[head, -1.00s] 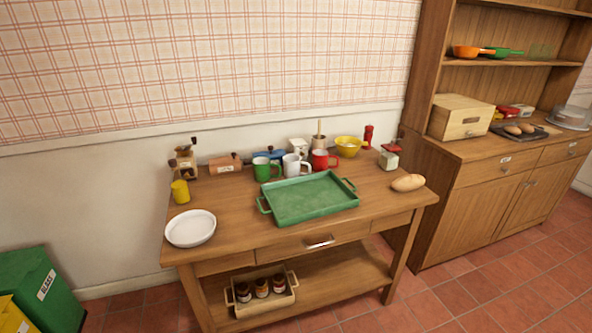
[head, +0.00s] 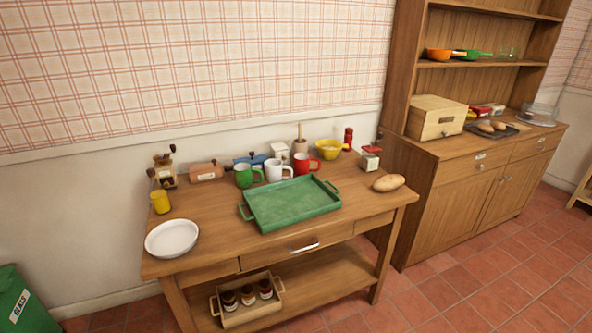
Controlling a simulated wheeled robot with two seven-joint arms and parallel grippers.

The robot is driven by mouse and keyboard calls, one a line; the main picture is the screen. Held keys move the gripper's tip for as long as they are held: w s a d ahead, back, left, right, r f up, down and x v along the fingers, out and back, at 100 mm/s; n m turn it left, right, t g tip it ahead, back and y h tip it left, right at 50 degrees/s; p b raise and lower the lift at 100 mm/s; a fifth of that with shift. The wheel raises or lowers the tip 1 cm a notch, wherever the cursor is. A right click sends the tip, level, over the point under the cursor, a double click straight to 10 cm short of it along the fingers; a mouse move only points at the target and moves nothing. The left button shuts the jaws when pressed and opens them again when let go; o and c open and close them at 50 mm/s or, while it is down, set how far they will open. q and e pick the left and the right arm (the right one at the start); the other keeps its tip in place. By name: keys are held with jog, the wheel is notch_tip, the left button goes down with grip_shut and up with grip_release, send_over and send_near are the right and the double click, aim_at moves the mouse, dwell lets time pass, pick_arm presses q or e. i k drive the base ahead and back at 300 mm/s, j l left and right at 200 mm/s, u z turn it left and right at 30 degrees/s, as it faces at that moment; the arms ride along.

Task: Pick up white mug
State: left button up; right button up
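The white mug (head: 275,171) stands upright on the wooden table (head: 215,243), behind the green tray (head: 290,204). It is between a green mug (head: 243,176) on its left and a red mug (head: 303,163) on its right. Its handle points to the right. Neither of my grippers shows in the head view.
A white plate (head: 172,238) and a yellow cup (head: 160,202) are at the table's left. A bread loaf (head: 388,183) lies at the right. A yellow bowl (head: 329,149) and a blue item (head: 252,160) stand behind the mugs. A wooden cabinet (head: 420,215) is to the right.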

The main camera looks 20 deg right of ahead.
aim_at(273, 168)
jog(key=i+j+z, duration=0.15)
jog(key=z, duration=0.25)
jog(key=i+j+z, duration=0.4)
jog(key=k+l, duration=0.05)
jog(key=l, duration=0.05)
